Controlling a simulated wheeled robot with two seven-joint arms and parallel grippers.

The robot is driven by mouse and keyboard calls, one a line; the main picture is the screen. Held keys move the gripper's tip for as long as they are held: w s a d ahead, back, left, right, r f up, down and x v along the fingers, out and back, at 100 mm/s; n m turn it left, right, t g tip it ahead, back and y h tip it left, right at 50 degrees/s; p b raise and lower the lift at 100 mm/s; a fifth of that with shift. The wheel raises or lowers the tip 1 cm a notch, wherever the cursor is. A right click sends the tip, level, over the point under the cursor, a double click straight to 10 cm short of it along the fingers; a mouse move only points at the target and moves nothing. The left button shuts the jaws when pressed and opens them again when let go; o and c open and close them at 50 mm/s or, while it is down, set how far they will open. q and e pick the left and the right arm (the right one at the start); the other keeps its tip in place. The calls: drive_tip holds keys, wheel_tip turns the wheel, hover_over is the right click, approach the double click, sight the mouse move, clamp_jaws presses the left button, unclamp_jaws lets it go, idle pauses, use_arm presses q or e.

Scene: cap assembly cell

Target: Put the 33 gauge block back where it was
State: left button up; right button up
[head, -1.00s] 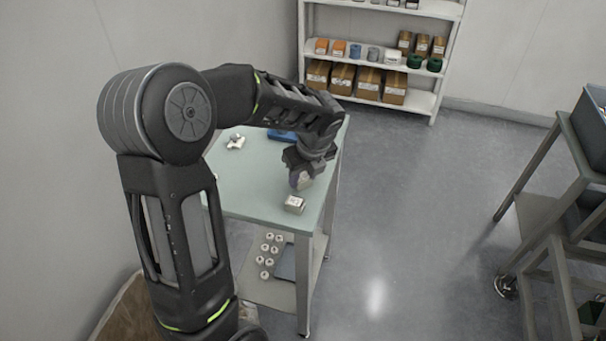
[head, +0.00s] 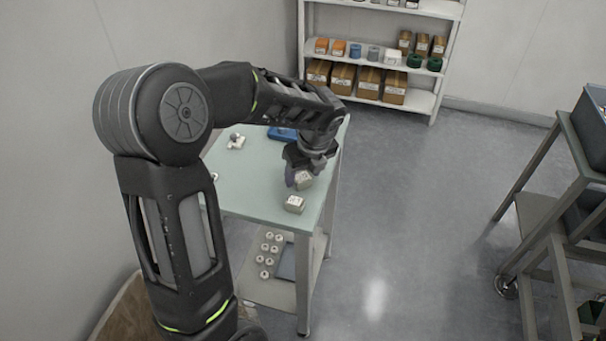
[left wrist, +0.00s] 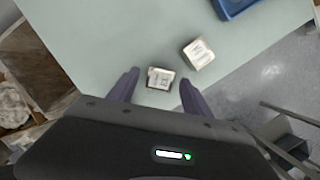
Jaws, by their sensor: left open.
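Two small pale blocks with dark markings stand on the pale green table. The nearer block (head: 294,204) is near the table's right front. The farther block (head: 304,180) is just beyond it, partly hidden by my left gripper (head: 296,175). In the left wrist view, one block (left wrist: 160,79) shows between the spread fingers of my left gripper (left wrist: 158,76), with nothing clamped. The other block (left wrist: 199,53) lies to its upper right, outside the fingers and nearer the blue tray. The markings are too small to read surely. My right gripper is not in view.
The table (head: 250,190) has a blue tray (head: 283,133) and a small metallic item (head: 236,141) at its far side. Several white rings (head: 268,248) lie on its lower shelf. A stocked rack (head: 375,50) stands behind; a cart (head: 540,210) stands right. Floor between is clear.

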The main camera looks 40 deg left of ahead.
use_arm(q)
drive_tip(key=v, duration=1.1)
drive_tip(key=shift+d+r, duration=0.1)
drive_tip(key=s+d+f+n+h, duration=0.1)
drive_tip(key=d+f+n+h, duration=0.15)
drive_tip(key=d+f, duration=0.5)
drive_tip(key=s+d+f+n+g+h, duration=0.15)
drive_tip(key=d+f+n, duration=0.3)
drive_tip(key=f, duration=0.55)
drive_tip(key=s+d+f+n+t+h, duration=0.1)
drive_tip(key=s+d+f+n+h, duration=0.15)
drive_tip(key=d+f, duration=0.45)
drive_tip(key=s+d+f+n, duration=0.3)
drive_tip(key=s+f+n, duration=0.4)
drive_tip(key=s+d+f+n, duration=0.4)
drive_tip(key=s+f+n, duration=0.3)
drive_tip(key=n, duration=0.1)
drive_tip(key=shift+h, duration=0.35)
drive_tip(key=shift+s+n, duration=0.15)
drive_tip(key=shift+n, duration=0.1)
